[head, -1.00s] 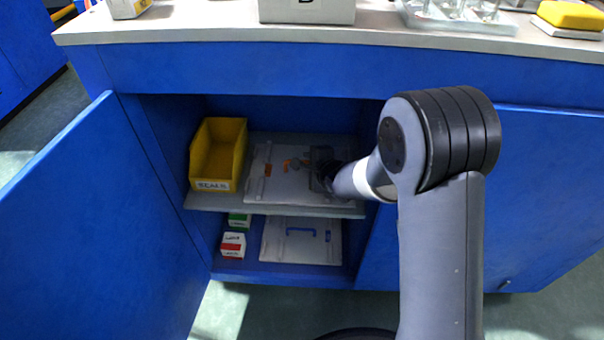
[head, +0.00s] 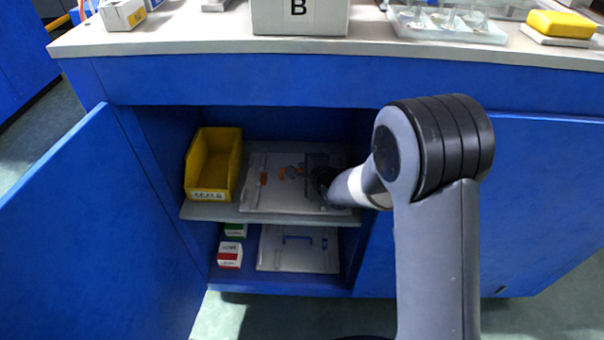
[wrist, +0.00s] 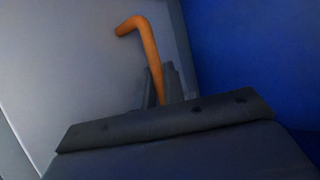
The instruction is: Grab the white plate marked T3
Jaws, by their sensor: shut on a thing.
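A white plate (head: 285,203) lies on the upper shelf inside the open blue cabinet. It has orange parts on it; no T3 mark is legible. In the wrist view an orange bent handle (wrist: 146,42) rises from between my gripper's fingers (wrist: 160,85), in front of a pale surface. My gripper (head: 318,175) is at the right part of the plate in the head view and is shut on the orange handle. My arm and gripper hide part of the plate's right side. A second white plate (head: 290,262) with a blue handle (head: 297,239) lies on the lower level.
A yellow bin (head: 213,165) stands on the upper shelf (head: 210,212) left of the plate. Small red-and-white (head: 229,256) and green-and-white (head: 235,230) boxes sit below it. The open blue door (head: 80,230) is at left. The countertop (head: 200,35) overhangs the cabinet.

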